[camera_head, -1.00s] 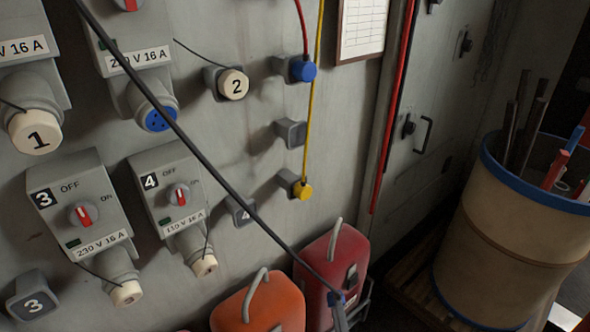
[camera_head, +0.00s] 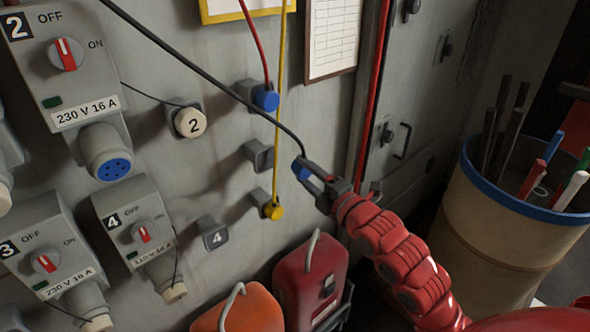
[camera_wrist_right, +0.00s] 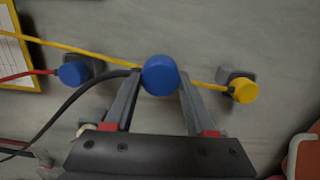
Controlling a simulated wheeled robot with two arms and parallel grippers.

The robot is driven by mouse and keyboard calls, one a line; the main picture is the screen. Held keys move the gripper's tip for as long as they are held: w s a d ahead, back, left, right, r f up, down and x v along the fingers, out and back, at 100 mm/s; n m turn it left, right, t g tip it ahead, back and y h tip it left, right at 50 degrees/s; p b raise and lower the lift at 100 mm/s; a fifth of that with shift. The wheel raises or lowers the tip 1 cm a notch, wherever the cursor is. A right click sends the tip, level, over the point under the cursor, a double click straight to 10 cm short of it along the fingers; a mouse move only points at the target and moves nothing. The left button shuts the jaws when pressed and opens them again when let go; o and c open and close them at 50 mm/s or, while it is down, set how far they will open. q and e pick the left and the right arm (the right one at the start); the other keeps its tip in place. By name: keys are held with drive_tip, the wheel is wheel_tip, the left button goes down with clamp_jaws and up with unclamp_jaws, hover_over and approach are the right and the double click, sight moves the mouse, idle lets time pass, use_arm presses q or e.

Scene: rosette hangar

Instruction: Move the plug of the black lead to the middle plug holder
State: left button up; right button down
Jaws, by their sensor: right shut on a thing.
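The blue plug (camera_head: 300,170) of the black lead (camera_head: 215,84) is between the fingers of my right gripper (camera_head: 309,179), which is shut on it. The plug also shows large in the right wrist view (camera_wrist_right: 160,75). The grey middle plug holder (camera_head: 258,155) is empty on the wall, left of the plug and a little higher in the head view. The plug is apart from it in that view. In the wrist view the plug hides where this holder would be. My left gripper is not in view.
Above the middle holder, the red lead's blue plug (camera_head: 266,99) sits in a holder. Below it, the yellow lead's plug (camera_head: 273,211) sits in another. The yellow lead (camera_head: 280,70) hangs close by. Red (camera_head: 311,279) and orange (camera_head: 240,312) cans stand below.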

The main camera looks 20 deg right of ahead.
drive_tip(key=shift+n+g+y, duration=0.4)
drive_tip(key=shift+n+y, duration=0.1)
drive_tip(key=shift+y, duration=0.2)
drive_tip(key=shift+w+a+f+p, duration=0.1)
drive_tip(key=shift+w+a+p, duration=0.3)
drive_tip(key=shift+w+a, duration=0.8)
drive_tip(key=shift+w+a+p, duration=0.35)
drive_tip(key=shift+w+a, duration=0.65)
drive_tip(key=shift+a, duration=0.4)
drive_tip(key=shift+s+a+b, duration=0.1)
drive_tip(key=shift+a+b, duration=0.05)
drive_tip(key=shift+b, duration=0.65)
drive_tip(key=shift+f+b, duration=0.1)
drive_tip(key=shift+b, duration=0.55)
